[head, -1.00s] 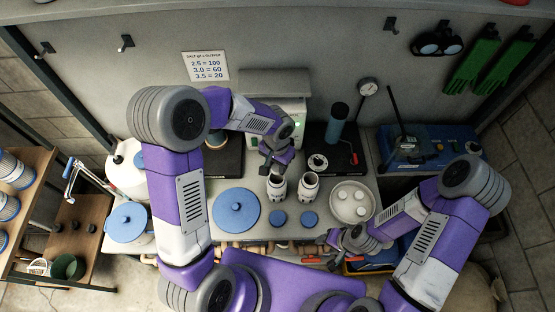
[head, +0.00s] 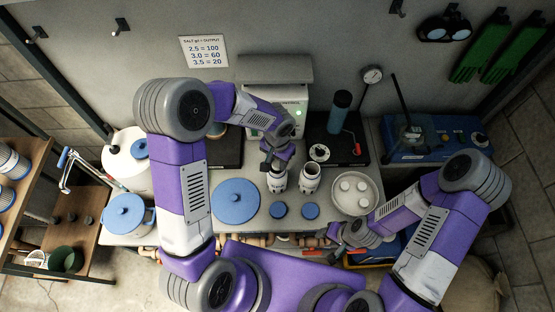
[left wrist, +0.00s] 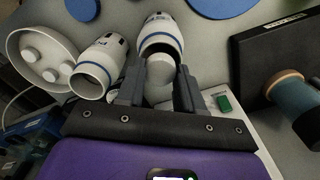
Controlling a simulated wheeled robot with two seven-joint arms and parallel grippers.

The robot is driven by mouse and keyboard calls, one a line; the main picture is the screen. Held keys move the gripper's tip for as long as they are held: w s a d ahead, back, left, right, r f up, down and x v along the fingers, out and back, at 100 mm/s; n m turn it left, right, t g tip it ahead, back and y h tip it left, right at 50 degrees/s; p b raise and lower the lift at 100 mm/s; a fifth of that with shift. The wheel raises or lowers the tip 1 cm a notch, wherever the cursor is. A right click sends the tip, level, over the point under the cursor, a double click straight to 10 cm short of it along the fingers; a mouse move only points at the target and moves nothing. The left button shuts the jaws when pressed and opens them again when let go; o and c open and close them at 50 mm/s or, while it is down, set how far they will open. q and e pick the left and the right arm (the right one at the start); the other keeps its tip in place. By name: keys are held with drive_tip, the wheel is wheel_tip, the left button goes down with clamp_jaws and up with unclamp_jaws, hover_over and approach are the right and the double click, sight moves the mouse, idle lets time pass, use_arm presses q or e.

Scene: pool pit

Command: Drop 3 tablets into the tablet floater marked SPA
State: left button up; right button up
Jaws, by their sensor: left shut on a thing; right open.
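Two white floaters with dark markings stand side by side: the left floater (head: 277,183) and the right floater (head: 309,180). I cannot read their markings surely. My left gripper (head: 268,162) is over the left floater's mouth. In the left wrist view its fingers (left wrist: 160,88) are shut on a white tablet (left wrist: 160,70), which sits at the open mouth of that floater (left wrist: 160,28). How far in it is, I cannot tell. The other floater (left wrist: 97,70) is open-topped beside it. A round white dish (head: 372,207) holds 3 tablets (head: 362,186). My right gripper (head: 338,237) is open near the counter's front edge.
Two small blue lids (head: 310,211) lie in front of the floaters. A large blue lid (head: 236,200) lies to their left.

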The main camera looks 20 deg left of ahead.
idle(0.4)
use_arm(q)
drive_tip(key=o, duration=1.1)
drive_tip(key=shift+r+p, duration=1.75)
drive_tip(key=shift+r, duration=1.3)
drive_tip(key=shift+s+f, duration=0.1)
